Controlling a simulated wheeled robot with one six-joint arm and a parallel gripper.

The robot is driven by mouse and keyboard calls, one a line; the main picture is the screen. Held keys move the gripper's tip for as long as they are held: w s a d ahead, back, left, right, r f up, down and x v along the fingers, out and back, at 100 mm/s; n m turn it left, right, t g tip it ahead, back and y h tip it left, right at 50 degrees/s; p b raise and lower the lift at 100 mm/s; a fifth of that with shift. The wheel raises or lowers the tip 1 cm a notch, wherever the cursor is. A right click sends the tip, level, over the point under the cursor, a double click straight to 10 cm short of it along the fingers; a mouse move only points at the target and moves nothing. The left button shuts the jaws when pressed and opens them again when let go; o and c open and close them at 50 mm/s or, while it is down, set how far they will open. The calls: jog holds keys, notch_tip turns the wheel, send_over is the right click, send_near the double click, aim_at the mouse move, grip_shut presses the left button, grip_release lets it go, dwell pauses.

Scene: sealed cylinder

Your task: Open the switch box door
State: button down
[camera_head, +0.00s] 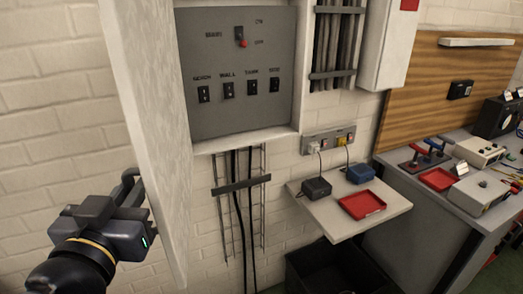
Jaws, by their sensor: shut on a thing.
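The switch box (240,112) is mounted on the white brick wall, with a grey panel carrying a main switch (241,38) with a red part and a row of small black switches. Its door (150,110) is swung out toward me on the left, so the panel inside is in plain view. My gripper (130,190) is at the lower left, at the door's outer side, shut on the dark door handle (129,187). The fingertips are partly hidden by the gripper body.
A shelf (390,212) at the right holds a red tray (362,205) and two small boxes. A workbench (450,205) with instruments stands farther right. A dark bin (335,268) is below the shelf. Cables and a ladder rack (228,222) run down below the switch box.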

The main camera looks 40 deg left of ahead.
dwell(0.4)
jog(key=shift+w+d+f+b, duration=0.15)
jog(key=shift+w+d+b, duration=0.2)
jog(key=shift+b, duration=0.45)
jog(key=w+d+n+g+y+b, duration=0.1)
jog(key=w+d+b, duration=0.3)
jog(key=b, duration=0.3)
jog(key=shift+w+d+r+y+b, duration=0.25)
jog(key=shift+w+y+b, duration=0.1)
jog(key=shift+w, duration=0.55)
jog(key=c, duration=1.6)
grip_release()
jog(key=shift+f, duration=0.1)
